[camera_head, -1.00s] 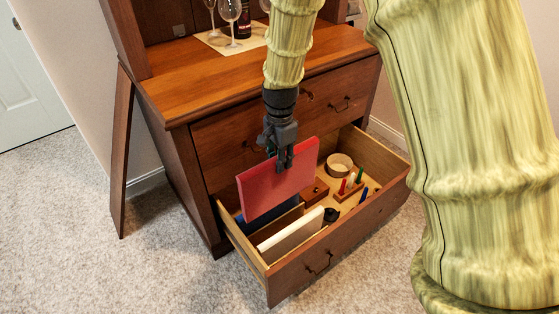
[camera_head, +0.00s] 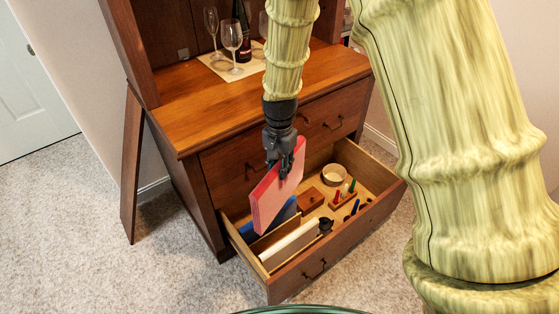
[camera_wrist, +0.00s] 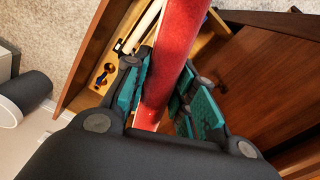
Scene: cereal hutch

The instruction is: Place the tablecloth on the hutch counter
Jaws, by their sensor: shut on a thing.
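The tablecloth (camera_head: 268,203) is a flat, folded, red and pink slab. My gripper (camera_head: 283,172) is shut on its upper edge and holds it upright above the open drawer. In the wrist view the red tablecloth (camera_wrist: 172,60) runs between the teal finger pads of my gripper (camera_wrist: 165,98). Its lower end overlaps the drawer's left compartment in the head view, so I cannot tell how far it clears it. The hutch counter (camera_head: 190,112) is the wooden top above the drawers, behind and above the tablecloth.
The open drawer (camera_head: 345,237) holds a blue item (camera_head: 283,212), a white roll-like item (camera_head: 290,246), a small wooden box (camera_head: 307,199), a round container (camera_head: 334,174) and coloured sticks. Wine glasses (camera_head: 232,37) and a bottle (camera_head: 242,28) stand on a mat; the counter's front left is clear.

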